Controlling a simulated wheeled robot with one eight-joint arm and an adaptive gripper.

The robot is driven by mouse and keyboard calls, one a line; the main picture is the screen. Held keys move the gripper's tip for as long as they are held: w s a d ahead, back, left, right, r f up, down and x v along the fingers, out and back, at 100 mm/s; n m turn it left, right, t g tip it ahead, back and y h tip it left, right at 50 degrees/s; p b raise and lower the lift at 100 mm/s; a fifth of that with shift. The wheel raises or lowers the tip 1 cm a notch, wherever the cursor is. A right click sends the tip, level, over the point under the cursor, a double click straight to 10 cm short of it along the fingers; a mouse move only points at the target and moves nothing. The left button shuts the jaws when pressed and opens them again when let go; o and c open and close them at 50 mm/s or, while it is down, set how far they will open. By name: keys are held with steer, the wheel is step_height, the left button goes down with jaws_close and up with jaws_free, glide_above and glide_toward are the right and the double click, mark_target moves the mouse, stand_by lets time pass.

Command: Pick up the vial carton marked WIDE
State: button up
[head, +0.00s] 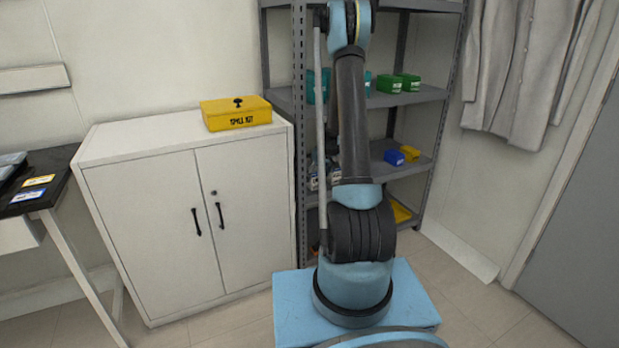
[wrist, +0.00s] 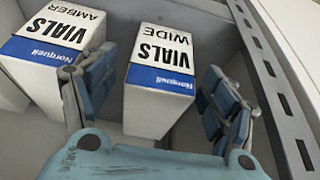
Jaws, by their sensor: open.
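The vial carton marked WIDE (wrist: 160,62) is a white box with a blue Norquell band, standing upright in the wrist view. Its lettering appears upside down. My gripper (wrist: 160,100) is open, with one blue-padded finger on each side of this carton. The right finger stands apart from it, with a visible gap. The left finger lies between this carton and the carton marked AMBER (wrist: 55,45); I cannot tell whether it touches either one.
Another white carton (wrist: 10,90) is partly seen at the left edge. A grey perforated shelf upright (wrist: 275,75) runs close beside my right finger. In the head view, the grey shelf rack (head: 425,95) holds small green, blue and yellow bins. A white cabinet (head: 145,190) bears a yellow spill kit (head: 236,113).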

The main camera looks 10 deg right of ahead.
steer(key=shift+w+a, duration=0.3)
steer(key=shift+w, duration=0.4)
steer(key=w, duration=0.2)
steer(key=w+a, duration=0.1)
steer(key=shift+w+a, duration=0.15)
steer(key=shift+w, duration=0.2)
steer(key=shift+x, duration=0.9)
steer(key=shift+w+a+f, duration=0.15)
steer(key=shift+w+f, duration=0.1)
steer(key=shift+f, duration=0.3)
steer(key=c, duration=1.5)
